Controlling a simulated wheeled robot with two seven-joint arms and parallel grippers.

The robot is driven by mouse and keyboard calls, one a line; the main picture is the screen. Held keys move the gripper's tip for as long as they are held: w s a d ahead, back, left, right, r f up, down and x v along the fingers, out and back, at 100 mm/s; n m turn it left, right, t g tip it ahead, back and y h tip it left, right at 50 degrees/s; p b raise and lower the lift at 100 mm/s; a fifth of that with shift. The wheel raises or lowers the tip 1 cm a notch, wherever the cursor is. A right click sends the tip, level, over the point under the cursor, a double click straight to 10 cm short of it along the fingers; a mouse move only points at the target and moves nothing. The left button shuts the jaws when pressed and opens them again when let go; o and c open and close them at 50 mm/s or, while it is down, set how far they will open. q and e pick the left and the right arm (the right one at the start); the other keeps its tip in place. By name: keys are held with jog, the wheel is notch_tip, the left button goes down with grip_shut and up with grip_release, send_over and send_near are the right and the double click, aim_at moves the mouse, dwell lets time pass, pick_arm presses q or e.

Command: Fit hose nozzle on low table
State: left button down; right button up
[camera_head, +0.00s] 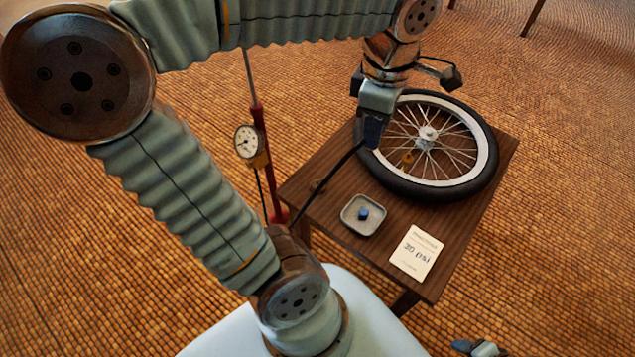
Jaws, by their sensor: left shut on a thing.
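A bicycle wheel (479,172) with a black tyre and white rim lies flat on the low wooden table (335,205). My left gripper (372,138) is over the wheel's left edge, pointing down and shut on the end of a black hose (328,184). The nozzle itself is hidden by the fingers, and I cannot tell whether it touches the wheel. The hose runs down left towards a red floor pump (265,165) with a round white gauge (246,141). My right gripper (478,347) shows only partly at the bottom edge; its jaw opening is unclear.
A grey tray (351,222) holding a small blue cap (363,214) sits in front of the wheel. A card reading "30 psi" (416,253) lies near the front corner. A small brass-coloured piece (318,186) is at the left edge. Bare tabletop lies between them.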

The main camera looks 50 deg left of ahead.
pick_arm(q)
send_over(317, 181)
pick_arm(e)
jog(key=shift+r, duration=0.15)
dwell(0.7)
jog(key=shift+a, duration=0.1)
pick_arm(q)
notch_tip(317, 181, down, 15)
jog(key=b, duration=1.1)
jog(key=shift+f+b, duration=0.1)
jog(key=shift+b, duration=0.25)
jog(key=shift+f+b, duration=0.75)
jog(key=shift+f, duration=0.25)
pick_arm(e)
notch_tip(317, 181, down, 13)
jog(key=shift+d, duration=0.2)
pick_arm(q)
jog(key=shift+f+b, duration=0.95)
jog(key=shift+f, duration=0.35)
pick_arm(e)
jog(key=shift+w+f, duration=0.1)
jog(key=shift+f, duration=0.9)
pick_arm(q)
jog(key=c, duration=0.8)
grip_release()
jog(key=shift+c, duration=0.2)
